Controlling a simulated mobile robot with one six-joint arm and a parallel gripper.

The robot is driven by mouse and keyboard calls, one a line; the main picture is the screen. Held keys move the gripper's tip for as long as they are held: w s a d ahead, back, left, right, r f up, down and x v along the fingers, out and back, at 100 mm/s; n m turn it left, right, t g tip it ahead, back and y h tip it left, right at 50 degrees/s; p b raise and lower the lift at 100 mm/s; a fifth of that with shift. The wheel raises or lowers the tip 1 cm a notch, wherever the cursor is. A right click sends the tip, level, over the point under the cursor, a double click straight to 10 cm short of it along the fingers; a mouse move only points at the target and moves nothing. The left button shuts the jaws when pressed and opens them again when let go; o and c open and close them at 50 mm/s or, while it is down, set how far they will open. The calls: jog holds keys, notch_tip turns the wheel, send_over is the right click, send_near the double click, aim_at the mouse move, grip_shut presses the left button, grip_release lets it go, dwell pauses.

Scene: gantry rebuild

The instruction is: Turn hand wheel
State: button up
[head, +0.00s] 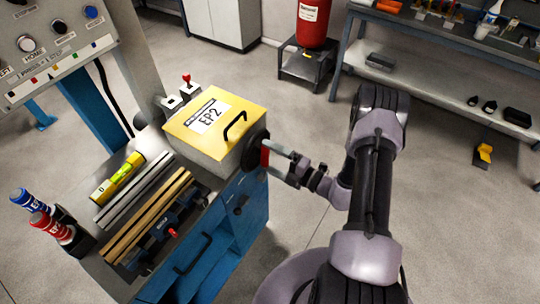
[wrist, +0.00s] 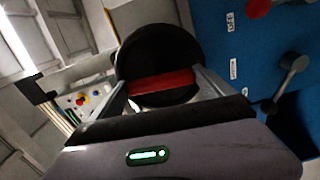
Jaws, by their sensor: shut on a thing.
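The hand wheel (head: 254,150) is a dark round disc on the right side of the yellow-topped EP2 box. In the wrist view the black wheel (wrist: 155,48) fills the upper middle, with a red bar (wrist: 162,82) across its lower part. My gripper (head: 268,154) reaches the wheel from the right in the head view. In the wrist view its two fingers stand at either end of the red bar, shut on it. The far side of the wheel and its shaft are hidden.
The yellow-lidded box (head: 213,120) sits on a blue cabinet (head: 243,212). A control panel (head: 55,45) stands at the upper left. A red tank (head: 312,22) and a workbench (head: 455,35) are behind. In the wrist view a grey lever (wrist: 287,78) is right of the wheel.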

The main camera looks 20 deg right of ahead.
jog(key=m+p, duration=0.1)
jog(key=m, duration=0.4)
jog(key=shift+m, duration=0.3)
jog(key=m, duration=0.4)
jog(key=shift+f+m, duration=0.1)
jog(key=shift+m, duration=0.6)
jog(key=o, duration=1.8)
jog(key=shift+s, duration=0.1)
